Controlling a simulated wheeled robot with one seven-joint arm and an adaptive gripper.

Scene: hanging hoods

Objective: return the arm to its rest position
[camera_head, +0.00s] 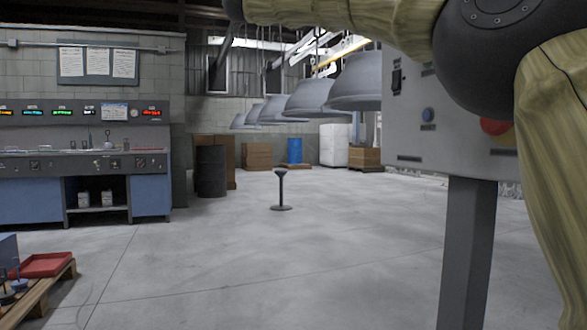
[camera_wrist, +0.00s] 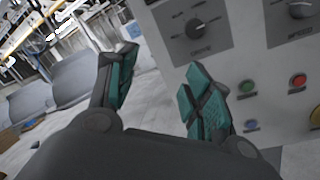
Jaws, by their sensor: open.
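My gripper (camera_wrist: 162,85) shows in the wrist view with its two teal-padded fingers spread apart and nothing between them. It is close to the face of a grey control box (camera_wrist: 225,60), which has dark knobs (camera_wrist: 195,28) and green (camera_wrist: 247,87), red (camera_wrist: 298,80) and blue (camera_wrist: 251,125) buttons. I cannot tell the exact gap to the box. In the head view my arm, in a tan cover with a dark joint, crosses the upper right and hides part of the control box (camera_head: 410,135). My gripper is out of the head view.
The box stands on a dark post (camera_head: 467,250). Several grey hoods (camera_head: 355,82) hang left of it. A small black stand (camera_head: 281,190) is on open floor. A workbench (camera_head: 85,165) is at left, a pallet with a red tray (camera_head: 43,264) at lower left.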

